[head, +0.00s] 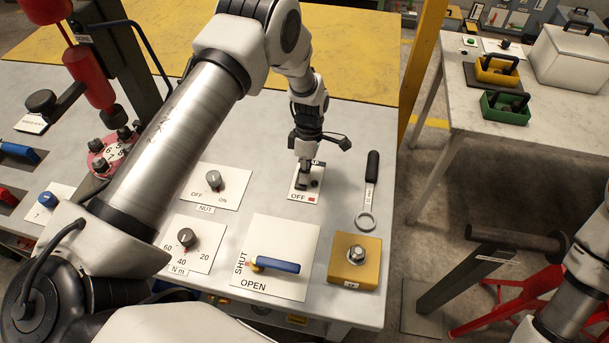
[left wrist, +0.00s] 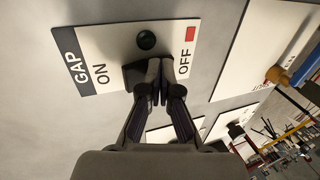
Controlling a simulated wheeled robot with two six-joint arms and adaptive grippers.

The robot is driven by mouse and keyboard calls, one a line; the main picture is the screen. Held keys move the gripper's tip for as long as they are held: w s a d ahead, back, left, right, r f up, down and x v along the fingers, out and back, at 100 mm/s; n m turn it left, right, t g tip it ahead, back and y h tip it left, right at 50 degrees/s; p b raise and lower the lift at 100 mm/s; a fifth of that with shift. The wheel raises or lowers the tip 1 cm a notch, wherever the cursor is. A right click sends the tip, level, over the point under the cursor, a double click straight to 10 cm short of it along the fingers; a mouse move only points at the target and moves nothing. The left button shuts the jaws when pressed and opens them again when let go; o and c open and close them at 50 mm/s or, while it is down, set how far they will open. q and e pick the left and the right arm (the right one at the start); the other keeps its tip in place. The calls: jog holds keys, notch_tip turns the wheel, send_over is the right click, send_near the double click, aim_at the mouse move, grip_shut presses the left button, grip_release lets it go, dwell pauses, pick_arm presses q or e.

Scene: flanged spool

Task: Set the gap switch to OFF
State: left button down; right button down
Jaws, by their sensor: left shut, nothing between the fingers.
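The gap switch plate (head: 296,194) is a small white panel on the grey bench, with OFF and a red square on its near edge. In the left wrist view the plate (left wrist: 118,42) shows GAP, ON, OFF, a dark round lamp (left wrist: 146,40) and the red square (left wrist: 190,34). My left gripper (head: 304,176) points down at the plate, its fingers shut with nothing between them. In the wrist view its fingertips (left wrist: 154,72) lie between ON and OFF, nearer OFF. They hide much of the dark switch, so its setting and any contact are unclear. My right gripper is out of view.
Near the plate are a NUT knob (head: 214,180), a torque dial (head: 187,238), a blue SHUT/OPEN handle (head: 274,265), a yellow block with a bolt (head: 356,258) and a ring wrench (head: 369,190). A red tool (head: 92,75) hangs at the left.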

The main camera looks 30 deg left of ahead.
pick_arm(q)
jog(key=shift+w+a, duration=0.15)
jog(key=shift+w, duration=0.35)
jog(key=v, duration=1.2)
jog(key=shift+w, duration=0.1)
